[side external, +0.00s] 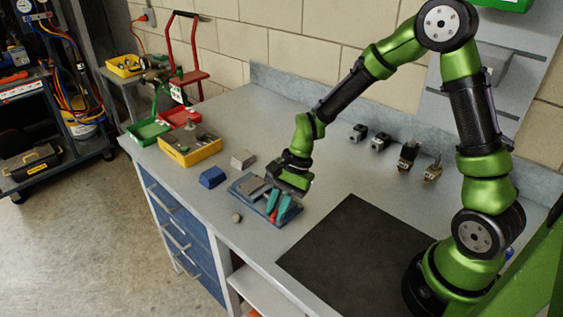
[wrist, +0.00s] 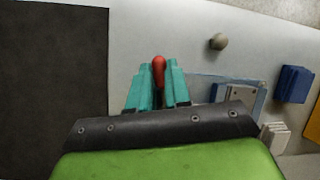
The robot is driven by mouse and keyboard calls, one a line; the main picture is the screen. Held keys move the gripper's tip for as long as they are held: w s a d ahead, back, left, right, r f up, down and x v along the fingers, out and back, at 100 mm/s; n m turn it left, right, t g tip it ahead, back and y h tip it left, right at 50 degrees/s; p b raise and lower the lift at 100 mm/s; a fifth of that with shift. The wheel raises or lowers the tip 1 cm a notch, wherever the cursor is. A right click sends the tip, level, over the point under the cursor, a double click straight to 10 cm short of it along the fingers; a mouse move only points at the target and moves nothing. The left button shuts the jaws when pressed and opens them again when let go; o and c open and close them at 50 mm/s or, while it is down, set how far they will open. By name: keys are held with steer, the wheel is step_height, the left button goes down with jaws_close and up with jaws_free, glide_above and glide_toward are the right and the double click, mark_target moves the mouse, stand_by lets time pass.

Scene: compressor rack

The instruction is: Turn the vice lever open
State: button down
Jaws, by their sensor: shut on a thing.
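The vice lever has a red handle (wrist: 158,72), which in the wrist view shows between the two teal fingers of my gripper (wrist: 157,88). In the side view my gripper (side external: 279,203) reaches down over the front right part of the vice's blue base (side external: 236,186), with red showing at its fingers. My gripper is shut on the red lever. The grey vice body (side external: 252,187) is partly hidden under my wrist. In the wrist view a blue and grey part of the vice (wrist: 240,93) shows right of the fingers.
A blue block (side external: 212,177), a grey block (side external: 243,159) and a small round knob (side external: 237,217) lie near the vice. A black mat (side external: 355,250) covers the bench to the right. A yellow bin (side external: 190,148) stands at left. Several small fittings (side external: 407,155) stand near the wall.

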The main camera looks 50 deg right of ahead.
steer(key=n, duration=0.2)
steer(key=s+n+g, duration=0.1)
steer(key=shift+d+n+g, duration=0.3)
steer(key=shift+d+n, duration=0.1)
steer(key=n, duration=0.1)
steer(key=s+d+n+g, duration=0.1)
steer(key=n, duration=0.1)
steer(key=shift+n+h, duration=0.3)
steer(key=n+g, duration=0.1)
steer(key=d+n+h, duration=0.1)
steer(key=n, duration=0.1)
steer(key=shift+s+d+n+g, duration=0.1)
steer(key=shift+s+n+g, duration=0.1)
steer(key=shift+n+g, duration=0.15)
steer(key=shift+d+n+g+h, duration=0.3)
steer(key=shift+d+n, duration=0.1)
steer(key=shift+n, duration=0.55)
steer(key=shift+d+n+g+h, duration=0.25)
steer(key=shift+d+n+h, duration=0.1)
steer(key=shift+n, duration=0.55)
steer(key=c, duration=1.1)
jaws_free()
steer(key=v, duration=1.7)
steer(key=shift+s, duration=0.1)
